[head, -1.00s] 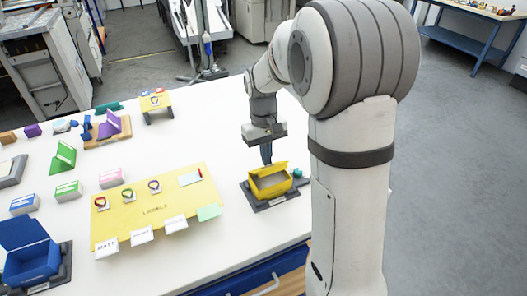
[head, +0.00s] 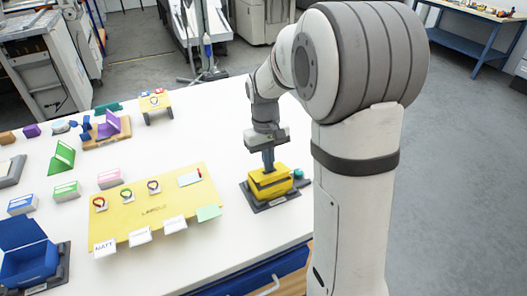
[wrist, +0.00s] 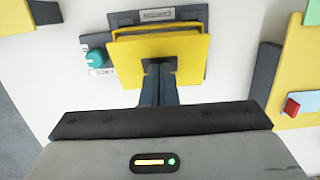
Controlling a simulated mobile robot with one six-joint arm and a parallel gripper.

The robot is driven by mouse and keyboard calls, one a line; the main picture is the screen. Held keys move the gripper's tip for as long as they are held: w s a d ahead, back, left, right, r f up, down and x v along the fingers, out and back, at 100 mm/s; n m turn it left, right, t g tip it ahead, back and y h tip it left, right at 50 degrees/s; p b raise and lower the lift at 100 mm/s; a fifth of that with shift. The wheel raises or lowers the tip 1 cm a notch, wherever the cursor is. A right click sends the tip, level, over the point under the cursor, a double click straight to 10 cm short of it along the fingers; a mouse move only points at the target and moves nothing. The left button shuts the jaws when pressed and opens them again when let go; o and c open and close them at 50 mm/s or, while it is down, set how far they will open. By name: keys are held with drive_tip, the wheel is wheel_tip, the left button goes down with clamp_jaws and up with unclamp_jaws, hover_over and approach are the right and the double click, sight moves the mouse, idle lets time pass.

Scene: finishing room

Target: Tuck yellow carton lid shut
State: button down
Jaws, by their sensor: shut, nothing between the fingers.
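The yellow carton (head: 272,190) sits on a dark grey base at the table's right side. Its lid (head: 283,175) is folded over the opening, and I cannot tell whether its front edge is tucked in. In the wrist view the lid (wrist: 185,48) is a flat yellow panel covering most of the carton, with a thin yellow rim beyond it. My gripper (head: 268,168) is shut and empty, pointing down at the lid. In the wrist view its fingertips (wrist: 158,64) overlap the lid near its close edge and seem to touch it.
A teal knob (wrist: 97,57) stands on the base beside the carton. A yellow labels board (head: 150,225) with cards lies to the left. A blue open box (head: 30,265) and several small cartons are farther left. White table is bare between the board and the base.

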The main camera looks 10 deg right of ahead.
drive_tip(key=shift+s+f, duration=0.1)
drive_tip(key=shift+f, duration=0.05)
drive_tip(key=shift+s+f+b, duration=0.3)
drive_tip(key=shift+f+b, duration=0.15)
drive_tip(key=shift+f, duration=0.05)
idle(0.3)
drive_tip(key=shift+r, duration=0.1)
wheel_tip(320, 180, up, 10)
drive_tip(key=p, duration=0.7)
drive_tip(key=shift+p, duration=0.4)
idle(0.4)
drive_tip(key=s+r+m+t, duration=0.1)
drive_tip(key=s+r+t, duration=0.1)
drive_tip(key=s, duration=0.7)
drive_tip(key=s+r+m+t, duration=0.1)
drive_tip(key=s+r+t, duration=0.2)
drive_tip(key=s, duration=0.6)
drive_tip(key=shift+a+r, duration=0.2)
drive_tip(key=shift+r, duration=0.25)
